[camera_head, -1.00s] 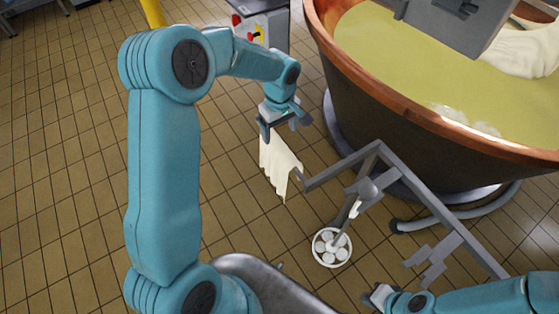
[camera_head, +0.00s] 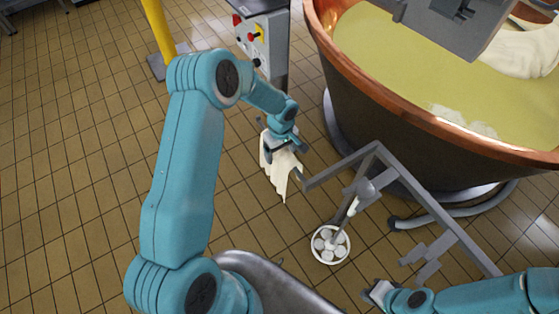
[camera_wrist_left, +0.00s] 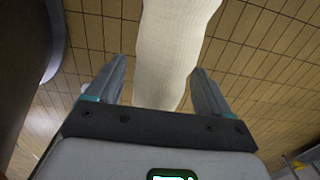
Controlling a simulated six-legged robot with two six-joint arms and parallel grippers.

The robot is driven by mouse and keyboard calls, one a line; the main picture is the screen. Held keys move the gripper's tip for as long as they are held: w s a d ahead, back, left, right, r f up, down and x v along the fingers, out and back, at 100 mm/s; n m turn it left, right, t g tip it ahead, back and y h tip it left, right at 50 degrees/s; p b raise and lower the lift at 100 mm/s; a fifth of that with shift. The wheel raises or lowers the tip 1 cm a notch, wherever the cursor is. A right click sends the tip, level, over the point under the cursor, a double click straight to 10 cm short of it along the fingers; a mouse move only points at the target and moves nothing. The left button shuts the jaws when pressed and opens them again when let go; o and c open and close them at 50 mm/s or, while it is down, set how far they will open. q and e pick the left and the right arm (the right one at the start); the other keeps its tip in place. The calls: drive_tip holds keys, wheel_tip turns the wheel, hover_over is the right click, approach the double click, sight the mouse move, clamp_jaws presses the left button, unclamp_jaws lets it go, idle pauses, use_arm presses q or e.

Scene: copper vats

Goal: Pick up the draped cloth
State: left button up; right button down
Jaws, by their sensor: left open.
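The draped cloth (camera_head: 279,174) is cream-white and hangs over the end of a grey metal rail (camera_head: 338,163) beside the copper vat. In the left wrist view the cloth (camera_wrist_left: 170,50) runs down the middle, between the two fingers. My left gripper (camera_head: 285,148) is at the top of the cloth in the head view and hides part of it. My left gripper is open in the wrist view (camera_wrist_left: 158,88), one finger on each side of the cloth, with gaps visible. My right gripper (camera_head: 377,292) is low in the head view, away from the cloth; its finger gap is unclear.
The copper vat (camera_head: 400,110) full of yellow liquid fills the upper right. A white bucket (camera_head: 330,245) with round white pieces stands on the tiled floor below the rail. A control box (camera_head: 262,35) and a yellow post (camera_head: 158,32) stand behind. The floor at left is clear.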

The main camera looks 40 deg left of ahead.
use_arm(q)
drive_tip(key=c, duration=1.5)
drive_tip(key=shift+o, duration=0.2)
drive_tip(key=shift+r, duration=0.1)
